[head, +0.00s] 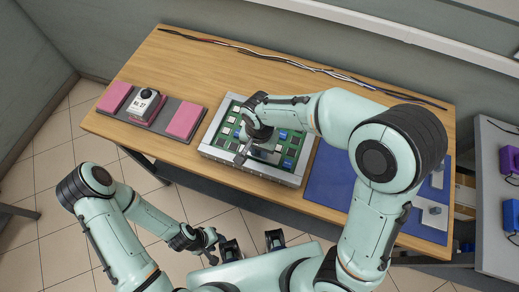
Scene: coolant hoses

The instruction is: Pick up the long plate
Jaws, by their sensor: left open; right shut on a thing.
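A circuit board (232,120) with green, blue and white parts sits in a light grey frame (236,167) at the middle of the table. My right gripper (243,158) is over the board, pointing down and shut on a small greyish plate-like piece (266,156). Whether this piece is the long plate, and whether it touches the board, I cannot tell. Two light metal plates lie on the blue mat (328,183) at the right, one further back (437,180) and one nearer the front (431,212). My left gripper (212,250) is open and empty, off the table's front edge.
A dark tray with pink blocks (186,120) and a labelled white device (146,103) stands at the left. A bundle of cables (290,63) runs along the table's back.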

